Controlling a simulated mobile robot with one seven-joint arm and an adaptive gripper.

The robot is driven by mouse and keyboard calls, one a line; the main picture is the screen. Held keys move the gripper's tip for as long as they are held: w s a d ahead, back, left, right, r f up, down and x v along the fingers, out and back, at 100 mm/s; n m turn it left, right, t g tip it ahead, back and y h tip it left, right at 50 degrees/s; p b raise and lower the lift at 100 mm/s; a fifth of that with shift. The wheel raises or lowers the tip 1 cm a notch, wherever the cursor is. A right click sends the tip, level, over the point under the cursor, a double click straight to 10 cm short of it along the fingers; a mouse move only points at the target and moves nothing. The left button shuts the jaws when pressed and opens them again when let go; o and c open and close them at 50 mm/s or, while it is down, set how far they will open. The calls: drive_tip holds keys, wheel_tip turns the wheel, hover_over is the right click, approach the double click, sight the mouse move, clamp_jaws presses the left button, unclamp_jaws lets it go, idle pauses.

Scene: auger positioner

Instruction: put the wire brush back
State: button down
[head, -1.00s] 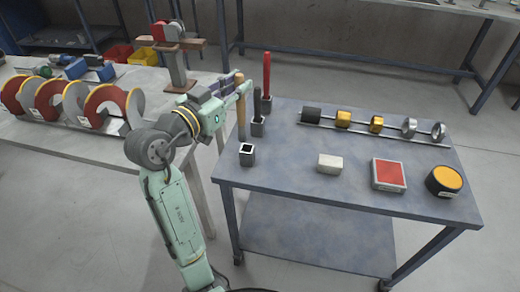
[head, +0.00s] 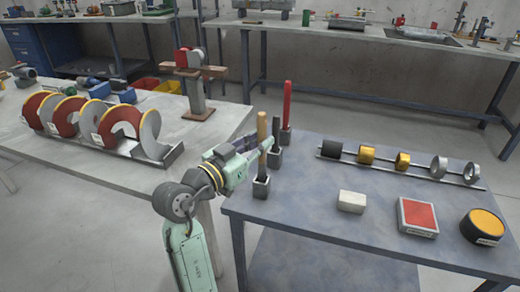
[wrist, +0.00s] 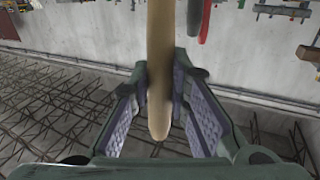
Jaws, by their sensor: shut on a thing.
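The wire brush is upright, its pale wooden handle (head: 262,128) rising above my gripper (head: 259,146) in the head view. My gripper is shut on the handle, and the wrist view shows the handle (wrist: 159,100) between the two pads. A grey square socket (head: 261,188) at the left edge of the blue table is directly below the gripper. A dark part shows between gripper and socket. I cannot tell whether the brush's lower end is inside the socket or just above it.
A dark-handled tool (head: 276,132) and a red-handled tool (head: 287,103) stand in sockets close behind. A rail of rings (head: 402,161), a pale block (head: 352,201), a red-topped box (head: 417,217) and a yellow-topped disc (head: 482,226) are to the right on the table.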

drive_tip(key=c, duration=1.8)
unclamp_jaws()
drive_tip(key=shift+w+f, duration=0.25)
drive_tip(key=shift+f, duration=0.35)
drive_tip(key=o, duration=0.3)
drive_tip(key=shift+r, duration=0.2)
